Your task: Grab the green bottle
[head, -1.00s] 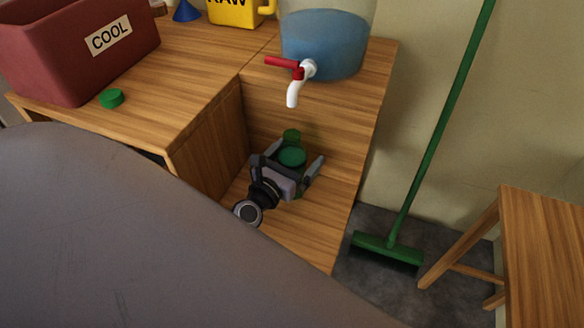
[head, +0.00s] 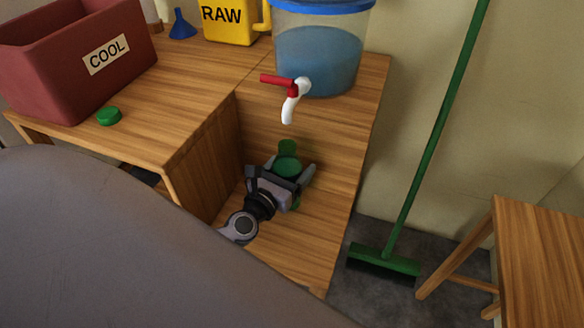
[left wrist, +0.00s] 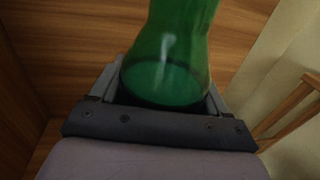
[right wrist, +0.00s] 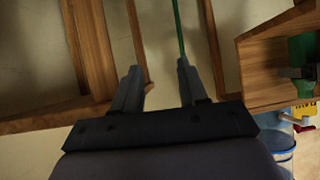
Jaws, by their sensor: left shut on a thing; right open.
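The green bottle (head: 287,163) stands on the lower wooden shelf, below the tap of the water container. It fills the middle of the left wrist view (left wrist: 170,60), between the fingers. My left gripper (head: 290,180) is shut on the bottle, with a finger on each side of it. Part of the bottle is hidden behind the gripper body. My right gripper (right wrist: 157,88) is open and empty, and does not show in the head view.
A clear water container (head: 318,55) with a red and white tap (head: 291,98) stands behind the bottle. A red COOL bin (head: 75,60), a green cap (head: 109,116) and a yellow RAW container (head: 232,22) are on the higher counter. A green broom (head: 385,262) leans at right.

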